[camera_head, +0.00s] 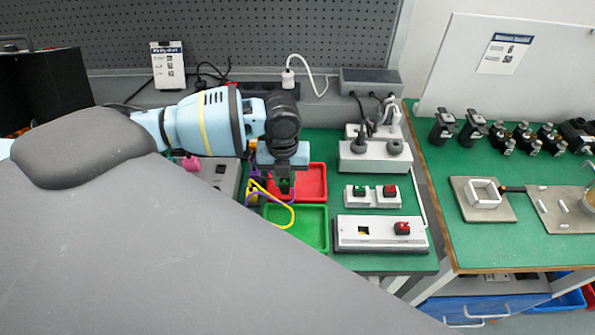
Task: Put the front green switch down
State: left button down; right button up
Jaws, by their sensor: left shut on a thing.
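My left gripper (286,176) points down over the left part of the red tray (314,184). It is shut on a small, dark green switch (285,187), which is partly hidden by the fingers. The front switch panel (380,244) is white and has an open slot (363,231) on its left and a red switch (402,228) on its right. Behind it, a smaller panel (374,201) holds another green switch (360,190) and a red switch (390,190). A green tray (318,240) lies in front of the red one. My right gripper is not in view.
Yellow (279,222) and purple cables lie at the trays' left side, close to my gripper. A white socket block (375,160) with plugs stands behind the panels. A second green table (440,205) at right carries several black devices.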

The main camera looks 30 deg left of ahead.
pick_arm(q)
jog(key=shift+w+a+f, duration=0.1)
jog(key=shift+w+f, duration=0.1)
jog(key=shift+w, duration=1.3)
jog(key=shift+w+a+f, duration=0.1)
jog(key=shift+w+f, duration=0.1)
jog(key=shift+w, duration=1.3)
notch_tip(320, 180, down, 3)
jog(key=shift+f, duration=0.1)
jog(key=shift+f, duration=0.1)
jog(key=shift+f, duration=0.15)
jog(key=c, duration=1.2)
grip_release()
jog(key=shift+c, duration=0.2)
